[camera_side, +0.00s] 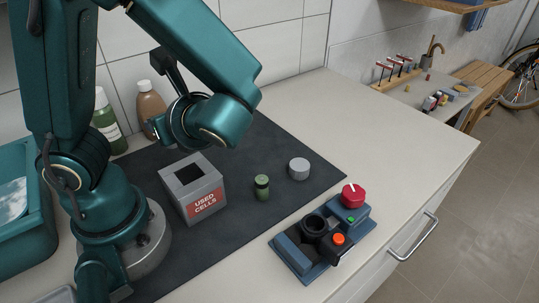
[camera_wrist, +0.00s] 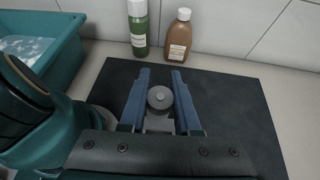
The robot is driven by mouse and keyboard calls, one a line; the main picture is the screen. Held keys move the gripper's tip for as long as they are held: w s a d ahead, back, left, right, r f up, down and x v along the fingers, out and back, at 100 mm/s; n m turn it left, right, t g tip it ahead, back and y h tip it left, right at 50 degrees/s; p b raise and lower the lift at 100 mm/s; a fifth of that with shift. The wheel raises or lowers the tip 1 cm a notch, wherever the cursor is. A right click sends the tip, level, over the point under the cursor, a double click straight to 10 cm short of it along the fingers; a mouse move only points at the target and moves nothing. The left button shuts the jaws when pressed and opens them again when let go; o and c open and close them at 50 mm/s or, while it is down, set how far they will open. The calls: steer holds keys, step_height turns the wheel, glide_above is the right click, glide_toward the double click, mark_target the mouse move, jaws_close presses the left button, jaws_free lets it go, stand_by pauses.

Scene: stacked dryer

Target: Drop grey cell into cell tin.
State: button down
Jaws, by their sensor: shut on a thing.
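The grey cell (camera_wrist: 159,98), a round body with a small nub on top, shows between the two blue fingers of my gripper (camera_wrist: 161,80) in the wrist view. My gripper is shut on it. The cell tin (camera_side: 193,190) is a grey box with a square dark opening and a red "USED CELLS" label. It stands on the dark mat in the side view, below and near my wrist. In the side view my fingers and the held cell are mostly hidden behind my wrist, so the exact gap to the tin cannot be told.
A green cell (camera_side: 262,187) and a grey round piece (camera_side: 299,169) stand on the dark mat (camera_side: 235,230) right of the tin. A blue device (camera_side: 318,240) with a red knob (camera_side: 353,195) is near the front edge. Green (camera_wrist: 139,30) and brown (camera_wrist: 179,36) bottles stand by the wall.

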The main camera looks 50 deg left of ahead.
steer(key=w+r+m+t, duration=0.3)
steer(key=w+m+t, duration=0.2)
steer(key=t, duration=0.1)
step_height(320, 180, down, 8)
steer(key=shift+s+a+h, duration=0.25)
steer(key=shift+a+h, duration=0.05)
steer(key=shift+a, duration=0.05)
stand_by(0.3)
steer(key=shift+f, duration=0.1)
steer(key=c, duration=0.6)
jaws_free()
